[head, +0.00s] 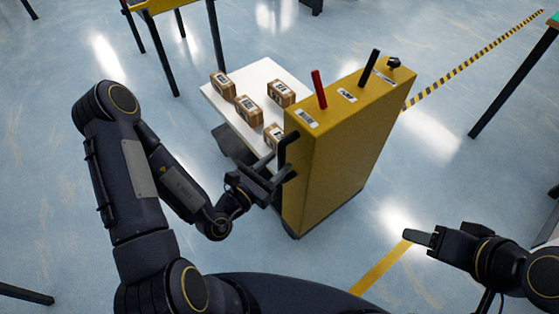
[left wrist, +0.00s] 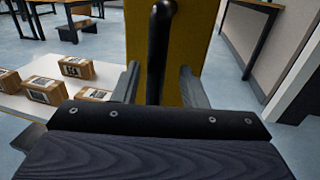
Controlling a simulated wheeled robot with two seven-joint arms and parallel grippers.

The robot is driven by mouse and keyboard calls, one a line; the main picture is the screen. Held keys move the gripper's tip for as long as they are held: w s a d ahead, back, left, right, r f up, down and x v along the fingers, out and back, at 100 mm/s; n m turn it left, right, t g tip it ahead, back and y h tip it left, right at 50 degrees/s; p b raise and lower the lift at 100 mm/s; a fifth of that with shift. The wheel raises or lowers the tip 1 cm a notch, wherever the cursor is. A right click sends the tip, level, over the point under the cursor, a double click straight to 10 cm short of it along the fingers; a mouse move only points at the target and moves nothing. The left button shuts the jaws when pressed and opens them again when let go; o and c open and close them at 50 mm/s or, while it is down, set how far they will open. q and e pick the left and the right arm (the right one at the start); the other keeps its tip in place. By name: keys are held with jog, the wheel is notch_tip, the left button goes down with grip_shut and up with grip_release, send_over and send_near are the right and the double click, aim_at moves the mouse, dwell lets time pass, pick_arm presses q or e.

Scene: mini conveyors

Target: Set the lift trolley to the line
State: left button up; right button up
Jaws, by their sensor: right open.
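The lift trolley has a tall yellow body (head: 340,145) and a white platform (head: 262,72) carrying several brown boxes. A red lever (head: 319,90) and a black lever (head: 369,68) stand on its top. A black handle (head: 283,150) is on its near left side. My left gripper (head: 280,168) is at this handle; in the left wrist view its fingers stand open on either side of the black handle (left wrist: 160,55), with gaps. My right gripper (head: 422,238) is open and empty, low at the right, apart from the trolley. A plain yellow floor line (head: 380,268) shows beside it.
A yellow-and-black striped line (head: 480,62) runs across the floor behind the trolley to the right. A yellow-topped table (head: 158,6) stands at the back left, and a dark table leg (head: 510,85) at the right. The floor around the trolley is mostly clear.

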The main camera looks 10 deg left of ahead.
pick_arm(q)
jog(key=b+v, duration=0.1)
jog(key=v, duration=0.5)
dwell(0.4)
dwell(0.4)
